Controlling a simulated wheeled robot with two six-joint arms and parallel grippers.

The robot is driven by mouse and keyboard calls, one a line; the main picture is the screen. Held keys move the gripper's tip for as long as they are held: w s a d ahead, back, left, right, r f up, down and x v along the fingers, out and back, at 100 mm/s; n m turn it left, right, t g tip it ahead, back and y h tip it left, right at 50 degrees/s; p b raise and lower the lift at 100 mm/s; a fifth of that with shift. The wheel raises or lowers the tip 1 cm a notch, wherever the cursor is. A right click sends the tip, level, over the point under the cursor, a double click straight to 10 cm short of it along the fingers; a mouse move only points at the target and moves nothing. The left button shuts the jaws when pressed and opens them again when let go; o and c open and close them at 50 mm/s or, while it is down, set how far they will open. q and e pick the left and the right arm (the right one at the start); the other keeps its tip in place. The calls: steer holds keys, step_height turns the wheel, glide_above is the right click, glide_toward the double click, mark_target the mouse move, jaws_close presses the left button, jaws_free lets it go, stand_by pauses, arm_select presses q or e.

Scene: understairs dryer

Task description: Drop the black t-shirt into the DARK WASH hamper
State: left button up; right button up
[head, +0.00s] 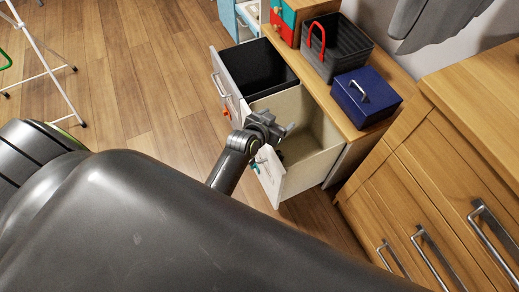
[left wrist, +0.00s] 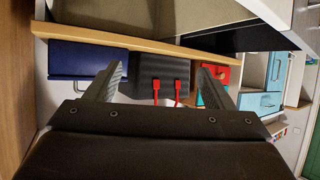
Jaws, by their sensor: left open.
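No black t-shirt can be made out in either view. Two open pull-out hampers stand side by side: one with a black inside (head: 262,72) and a nearer one with a cream inside (head: 318,140). Any label wording is unreadable, so I cannot tell which is DARK WASH. My left gripper (head: 283,131) is over the cream hamper, near its front panel. In the left wrist view its jaws (left wrist: 161,82) are apart with nothing held between them. A small dark patch low in the cream hamper is partly hidden by the gripper. My right gripper is not in view.
A wooden counter behind the hampers holds a dark basket with a red handle (head: 338,52) and a blue box (head: 368,97). A wooden drawer cabinet (head: 440,190) stands at right, a white rack (head: 45,60) at far left. The wood floor between is clear.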

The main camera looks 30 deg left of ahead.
arm_select(q)
steer(key=p+v, duration=0.2)
steer(key=v, duration=1)
steer(key=shift+s, duration=0.2)
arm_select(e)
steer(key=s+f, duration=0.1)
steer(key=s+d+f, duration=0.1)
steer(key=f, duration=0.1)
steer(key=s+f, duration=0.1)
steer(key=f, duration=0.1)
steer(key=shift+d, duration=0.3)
